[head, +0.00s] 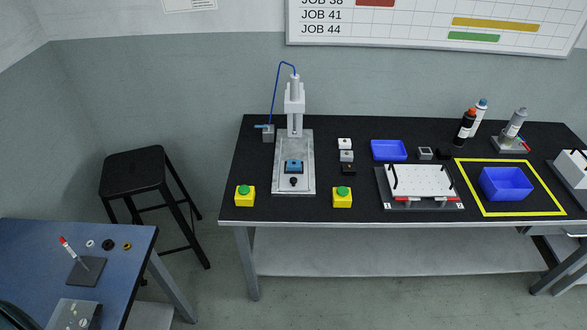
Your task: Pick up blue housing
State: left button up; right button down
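A small blue housing (293,167) sits on the grey base plate (307,183) of the gantry screwdriver (295,98), below its vertical column. A dark round part lies just in front of it on the plate. The plate stands on the black-topped workbench (225,205). Neither of my grippers shows in the head view, so nothing is seen touching the housing.
Yellow boxes with green buttons (245,196) (342,197) flank the plate. Small white, grey and black blocks (346,156) stand to its right. Further right are a blue tray (389,150), a white fixture (419,180) and a blue bin (506,184) inside a yellow outline. A black stool (147,165) stands left.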

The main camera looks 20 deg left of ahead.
aim_at(292, 165)
jog(key=i+l+u, duration=0.2)
jog(key=i, duration=0.2)
jog(key=i+l+u, duration=0.2)
jog(key=i, duration=0.15)
jog(key=i+l+u, duration=0.2)
jog(key=i, duration=0.2)
